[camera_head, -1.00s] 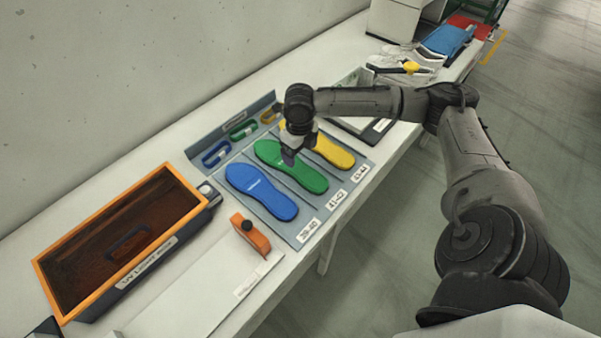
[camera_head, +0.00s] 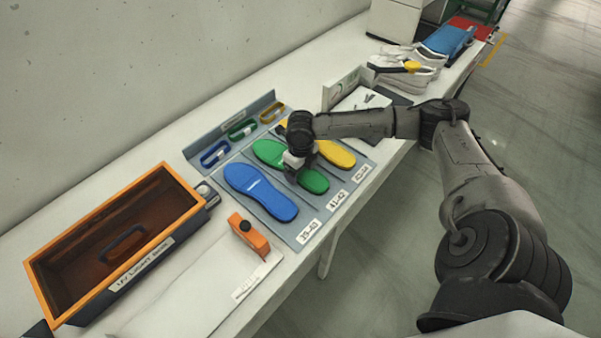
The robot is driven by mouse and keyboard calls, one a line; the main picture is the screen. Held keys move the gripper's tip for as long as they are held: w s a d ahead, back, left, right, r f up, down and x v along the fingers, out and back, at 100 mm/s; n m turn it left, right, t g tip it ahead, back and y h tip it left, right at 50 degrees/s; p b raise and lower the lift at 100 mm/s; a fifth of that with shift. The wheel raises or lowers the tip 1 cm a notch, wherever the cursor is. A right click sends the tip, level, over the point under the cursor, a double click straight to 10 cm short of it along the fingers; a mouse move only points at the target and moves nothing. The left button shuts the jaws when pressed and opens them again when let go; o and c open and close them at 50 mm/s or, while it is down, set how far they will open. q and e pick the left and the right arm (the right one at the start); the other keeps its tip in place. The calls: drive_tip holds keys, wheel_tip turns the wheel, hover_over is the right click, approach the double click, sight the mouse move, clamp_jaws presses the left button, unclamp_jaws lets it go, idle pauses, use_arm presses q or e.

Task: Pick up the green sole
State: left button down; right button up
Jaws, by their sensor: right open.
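The green sole (camera_head: 267,152) lies flat on the grey sorting board, between the blue sole (camera_head: 259,191) and the yellow sole (camera_head: 337,154). My right gripper (camera_head: 293,174) is open and points down over the middle of the green sole. Its wrist and jaws hide part of the green and yellow soles. I cannot tell whether the fingers touch the green sole. My left gripper is not in view.
An orange-rimmed box (camera_head: 190,219) stands at the left. An orange clamp-like tool (camera_head: 250,236) lies in front of the board. Small coloured loops (camera_head: 242,130) stand along the board's back strip. White shoes (camera_head: 400,75) sit farther back.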

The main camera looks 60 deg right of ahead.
drive_tip(key=c, duration=0.8)
drive_tip(key=shift+r, duration=0.15)
